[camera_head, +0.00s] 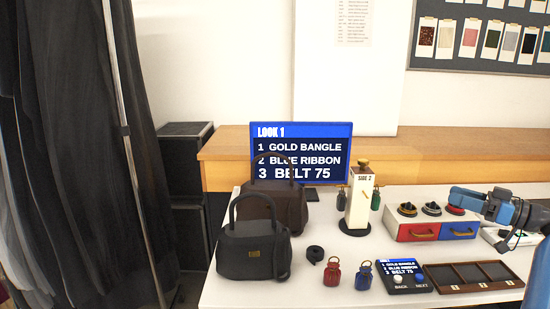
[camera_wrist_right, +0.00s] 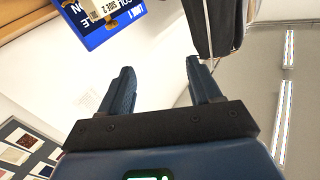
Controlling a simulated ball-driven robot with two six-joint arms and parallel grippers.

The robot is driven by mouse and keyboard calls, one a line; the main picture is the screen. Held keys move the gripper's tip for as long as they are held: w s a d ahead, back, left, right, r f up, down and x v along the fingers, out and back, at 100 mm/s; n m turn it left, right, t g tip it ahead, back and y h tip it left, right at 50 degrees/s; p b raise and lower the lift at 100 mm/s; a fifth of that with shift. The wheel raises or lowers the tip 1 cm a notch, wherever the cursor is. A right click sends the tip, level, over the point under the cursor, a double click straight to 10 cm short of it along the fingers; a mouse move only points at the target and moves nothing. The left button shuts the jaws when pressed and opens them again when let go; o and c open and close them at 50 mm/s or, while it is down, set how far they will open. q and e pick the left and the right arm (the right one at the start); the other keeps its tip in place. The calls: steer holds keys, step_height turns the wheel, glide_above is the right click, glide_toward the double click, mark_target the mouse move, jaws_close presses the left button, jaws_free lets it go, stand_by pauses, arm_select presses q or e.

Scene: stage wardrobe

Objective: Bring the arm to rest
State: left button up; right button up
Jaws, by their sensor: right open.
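My right gripper (camera_head: 464,200) is at the right of the head view, above the right end of the drawer box (camera_head: 398,222). Its blue fingers point left. In the right wrist view my right gripper (camera_wrist_right: 160,66) shows two dark blue fingers spread apart with nothing between them. My right arm comes in from the right edge of the head view. The fingers look clear of the table, but I cannot tell the exact gap to the box. My left gripper is in neither view.
On the white table (camera_head: 222,292) stand a grey handbag (camera_head: 245,253), a brown handbag (camera_head: 290,208), a "SIDE 2" stand (camera_head: 359,205), small red (camera_head: 332,273) and blue (camera_head: 363,276) pouches, a button panel (camera_head: 410,277) and a compartment tray (camera_head: 475,289). A screen (camera_head: 320,142) is behind.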

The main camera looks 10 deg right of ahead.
steer(key=w+d+f+m+t+h, duration=0.1)
steer(key=w+d+m+t+h, duration=0.3)
steer(key=d+m+t+h, duration=0.25)
step_height(320, 180, down, 12)
steer(key=a+m+h, duration=0.1)
steer(key=m+h, duration=0.7)
steer(key=h, duration=0.3)
steer(key=s+a+f+m+h, duration=0.1)
steer(key=s+a+f+h, duration=0.4)
steer(key=s+a+f, duration=0.75)
steer(key=s+a+f+n+g+y, duration=0.1)
steer(key=s+a+f+n+y, duration=0.3)
steer(key=s+a, duration=0.8)
steer(key=s+a+f+n+g+y, duration=0.1)
steer(key=s+a+f+n+y, duration=0.3)
steer(key=s+a, duration=0.85)
step_height(320, 180, up, 20)
steer(key=y+p, duration=0.1)
steer(key=p, duration=1.8)
